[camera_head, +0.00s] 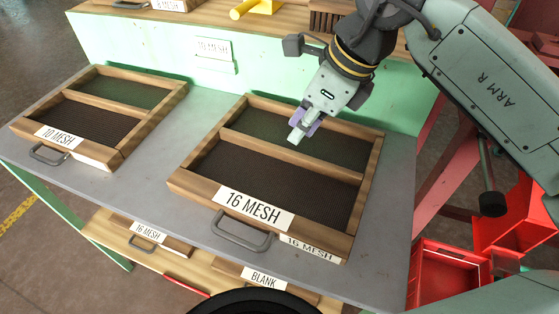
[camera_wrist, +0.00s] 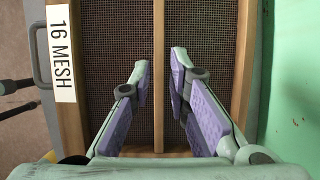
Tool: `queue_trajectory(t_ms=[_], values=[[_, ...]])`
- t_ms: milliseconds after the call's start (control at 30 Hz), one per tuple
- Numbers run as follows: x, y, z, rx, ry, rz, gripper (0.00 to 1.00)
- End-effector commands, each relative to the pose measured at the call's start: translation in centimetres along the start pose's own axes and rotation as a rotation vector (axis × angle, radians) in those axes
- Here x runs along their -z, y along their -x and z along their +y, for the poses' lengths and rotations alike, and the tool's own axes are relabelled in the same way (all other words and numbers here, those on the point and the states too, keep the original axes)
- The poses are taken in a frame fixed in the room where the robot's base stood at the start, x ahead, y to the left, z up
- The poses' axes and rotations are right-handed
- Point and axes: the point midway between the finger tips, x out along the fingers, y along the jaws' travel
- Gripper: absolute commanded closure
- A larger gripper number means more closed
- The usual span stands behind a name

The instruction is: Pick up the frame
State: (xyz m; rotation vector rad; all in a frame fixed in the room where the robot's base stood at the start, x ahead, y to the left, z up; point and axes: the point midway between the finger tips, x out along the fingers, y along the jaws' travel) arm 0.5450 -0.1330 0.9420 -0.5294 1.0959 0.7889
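A wooden 16 MESH frame (camera_head: 365,190) with two dark mesh panels, a middle bar and a grey front handle (camera_head: 240,236) lies on the grey tabletop. In the wrist view its middle bar (camera_wrist: 159,60) runs between my fingertips. My gripper (camera_head: 300,130) points down over the frame's rear panel, near the middle bar. In the wrist view the purple-padded fingers (camera_wrist: 160,78) are open, one on each side of the bar, with a gap on both sides. I cannot tell the exact height above the mesh. A similar 10 MESH frame (camera_head: 148,120) lies at the left.
The grey tabletop (camera_head: 160,180) is bare between the two frames. A green back panel (camera_head: 130,45) rises behind them. Red bins (camera_head: 440,275) stand at lower right. A yellow object (camera_head: 255,8) lies on the upper ledge.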

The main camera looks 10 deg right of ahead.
Motion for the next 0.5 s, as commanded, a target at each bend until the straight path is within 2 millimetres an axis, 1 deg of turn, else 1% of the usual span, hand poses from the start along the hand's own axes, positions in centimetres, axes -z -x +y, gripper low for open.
queue_trajectory(t_ms=[33,267,400,500], values=[[-0.1,-0.5,0.1,-0.002,0.001,-0.001,0.83],[0.0,-2.3,0.2,-0.003,0.001,-0.001,0.83],[0.2,-4.5,0.3,-0.004,0.002,-0.002,0.83],[0.2,-5.8,0.2,-0.003,0.003,-0.003,0.83]])
